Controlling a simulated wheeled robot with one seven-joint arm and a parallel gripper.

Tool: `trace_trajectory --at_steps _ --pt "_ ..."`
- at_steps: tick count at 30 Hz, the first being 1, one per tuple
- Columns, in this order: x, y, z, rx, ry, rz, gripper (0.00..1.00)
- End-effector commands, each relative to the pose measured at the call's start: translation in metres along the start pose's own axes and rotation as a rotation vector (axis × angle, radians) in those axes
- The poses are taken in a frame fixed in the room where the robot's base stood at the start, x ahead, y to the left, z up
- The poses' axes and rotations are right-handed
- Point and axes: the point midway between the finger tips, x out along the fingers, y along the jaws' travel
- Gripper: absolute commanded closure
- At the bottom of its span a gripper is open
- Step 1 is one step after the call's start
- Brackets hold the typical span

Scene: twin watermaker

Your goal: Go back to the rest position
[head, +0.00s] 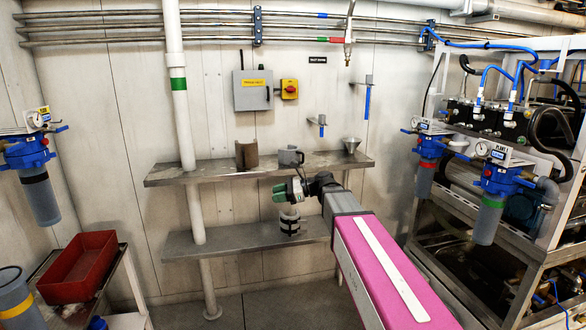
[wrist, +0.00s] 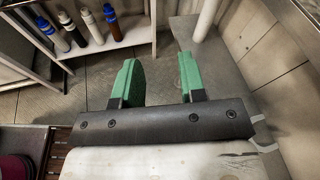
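My gripper (wrist: 157,75) shows in the wrist view with two green fingers set well apart and nothing between them. In the head view my gripper (head: 284,192) is at the end of my pink and grey arm. There it appears in front of the wall shelves, between the upper and lower shelf heights. I cannot tell its exact distance from them.
A metal upper shelf (head: 215,175) bears a grey jug (head: 290,157) and a funnel (head: 351,144). A lower shelf (head: 225,242) holds a cylindrical item (head: 289,222). A red tray (head: 78,267) stands left; a pipe-filled rack (head: 555,195) stands right.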

Motion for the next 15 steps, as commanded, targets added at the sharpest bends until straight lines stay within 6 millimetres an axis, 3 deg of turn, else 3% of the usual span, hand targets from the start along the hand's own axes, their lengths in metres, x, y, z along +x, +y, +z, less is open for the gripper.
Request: trace_trajectory --at_steps 8,15 --pt "-0.018 0.052 -0.089 -0.267 0.295 0.066 0.62" --pt "-0.068 0.133 -0.198 -0.66 0.656 0.356 0.62"
